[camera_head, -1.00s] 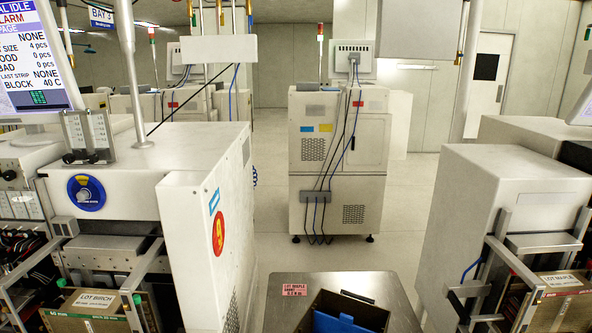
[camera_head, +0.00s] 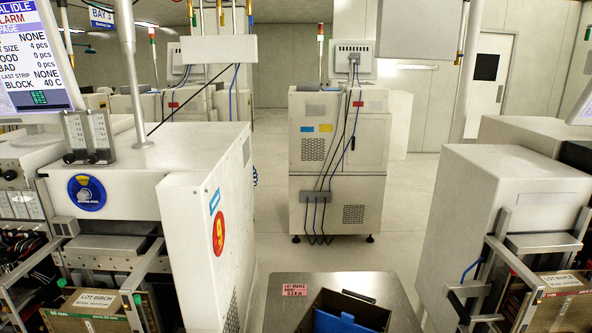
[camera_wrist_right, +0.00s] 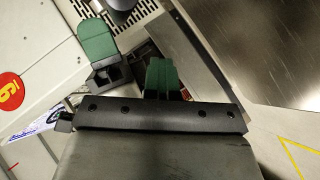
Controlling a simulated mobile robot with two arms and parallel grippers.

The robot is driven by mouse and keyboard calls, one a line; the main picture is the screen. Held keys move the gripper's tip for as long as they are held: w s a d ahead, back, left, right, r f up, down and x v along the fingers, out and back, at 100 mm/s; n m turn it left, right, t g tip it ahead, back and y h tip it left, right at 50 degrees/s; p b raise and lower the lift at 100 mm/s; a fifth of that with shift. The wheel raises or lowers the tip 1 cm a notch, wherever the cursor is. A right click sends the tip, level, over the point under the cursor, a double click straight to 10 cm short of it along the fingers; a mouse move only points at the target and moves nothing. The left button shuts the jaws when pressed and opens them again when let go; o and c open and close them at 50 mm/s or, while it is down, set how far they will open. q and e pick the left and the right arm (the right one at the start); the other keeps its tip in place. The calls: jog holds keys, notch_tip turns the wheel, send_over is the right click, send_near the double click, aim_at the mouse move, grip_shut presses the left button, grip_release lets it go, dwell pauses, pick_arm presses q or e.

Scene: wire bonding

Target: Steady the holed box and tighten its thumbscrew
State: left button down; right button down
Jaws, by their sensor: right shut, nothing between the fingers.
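My right gripper (camera_wrist_right: 161,75) shows in the right wrist view. Its green fingertips are together with nothing between them, in front of its black bar. A second green pad on a black mount (camera_wrist_right: 97,42) lies up and to the left, apart from it. It looks like a finger of my left gripper, but its opening cannot be made out. Neither gripper shows in the head view. I cannot pick out the holed box or its thumbscrew for certain. A box labelled LOT BIRCH (camera_head: 96,300) sits in the left machine. A box labelled LOT MAPLE (camera_head: 562,283) sits in the right machine.
A metal cart top (camera_head: 390,290) stands front centre, carrying a dark open bin (camera_head: 372,314) with a blue piece (camera_head: 340,322) inside. White machines flank it left (camera_head: 205,250) and right (camera_head: 470,220). Another machine (camera_head: 337,160) stands behind. Pale floor lies open between them.

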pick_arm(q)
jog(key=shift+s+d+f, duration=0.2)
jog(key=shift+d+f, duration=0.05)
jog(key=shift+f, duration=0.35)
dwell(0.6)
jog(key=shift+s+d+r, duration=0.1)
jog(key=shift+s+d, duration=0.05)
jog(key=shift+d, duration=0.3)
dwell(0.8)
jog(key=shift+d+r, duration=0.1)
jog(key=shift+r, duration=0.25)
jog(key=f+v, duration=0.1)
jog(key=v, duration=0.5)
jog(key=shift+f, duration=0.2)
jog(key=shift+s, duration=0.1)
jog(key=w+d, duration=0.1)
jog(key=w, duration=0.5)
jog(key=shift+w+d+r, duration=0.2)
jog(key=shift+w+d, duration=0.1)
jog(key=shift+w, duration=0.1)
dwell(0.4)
